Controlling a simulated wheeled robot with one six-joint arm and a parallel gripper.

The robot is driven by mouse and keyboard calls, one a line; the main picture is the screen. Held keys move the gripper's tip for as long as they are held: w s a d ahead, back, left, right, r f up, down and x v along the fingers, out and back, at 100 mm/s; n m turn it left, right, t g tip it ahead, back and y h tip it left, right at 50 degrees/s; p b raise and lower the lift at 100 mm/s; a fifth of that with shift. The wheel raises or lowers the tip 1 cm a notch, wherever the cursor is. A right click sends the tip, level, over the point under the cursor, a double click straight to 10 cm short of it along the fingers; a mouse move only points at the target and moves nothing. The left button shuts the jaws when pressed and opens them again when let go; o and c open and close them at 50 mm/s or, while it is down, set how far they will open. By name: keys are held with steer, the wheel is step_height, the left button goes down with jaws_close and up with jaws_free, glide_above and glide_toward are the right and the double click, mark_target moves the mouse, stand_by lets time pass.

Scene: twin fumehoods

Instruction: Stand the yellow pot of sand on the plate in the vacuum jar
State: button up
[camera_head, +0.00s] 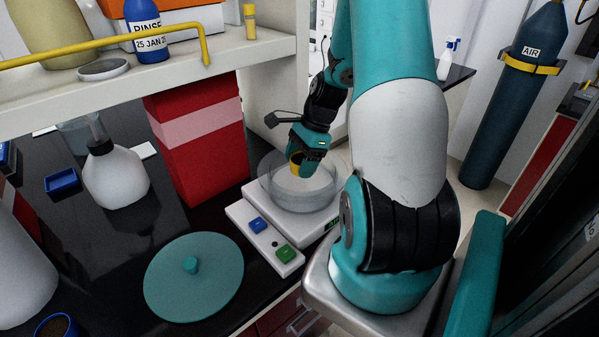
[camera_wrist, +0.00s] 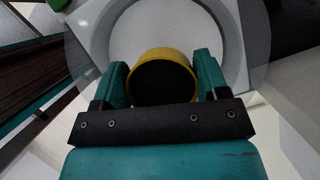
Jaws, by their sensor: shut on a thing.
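The yellow pot of sand (camera_wrist: 162,58) is between my gripper's fingers (camera_wrist: 161,85) in the wrist view, its dark contents facing the camera. In the head view the pot (camera_head: 296,163) is tilted and sits within or just above the mouth of the clear glass jar (camera_head: 275,190). My gripper (camera_head: 302,160) is shut on the pot and reaches down from above. The jar stands on a white base with a blue and a green button. A pale round plate (camera_wrist: 127,40) shows inside the jar beyond the pot. I cannot tell whether the pot touches the plate.
A teal disc lid with a knob (camera_head: 205,285) lies on the black bench, front left. A red box (camera_head: 205,165) stands left of the jar, a white bottle (camera_head: 115,178) farther left. A shelf with a yellow rail (camera_head: 100,48) overhangs the back.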

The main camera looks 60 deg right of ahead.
mark_target(300, 183)
steer(key=shift+f, duration=1.95)
steer(key=shift+f, duration=0.15)
steer(key=o, duration=1)
steer(key=shift+c, duration=0.2)
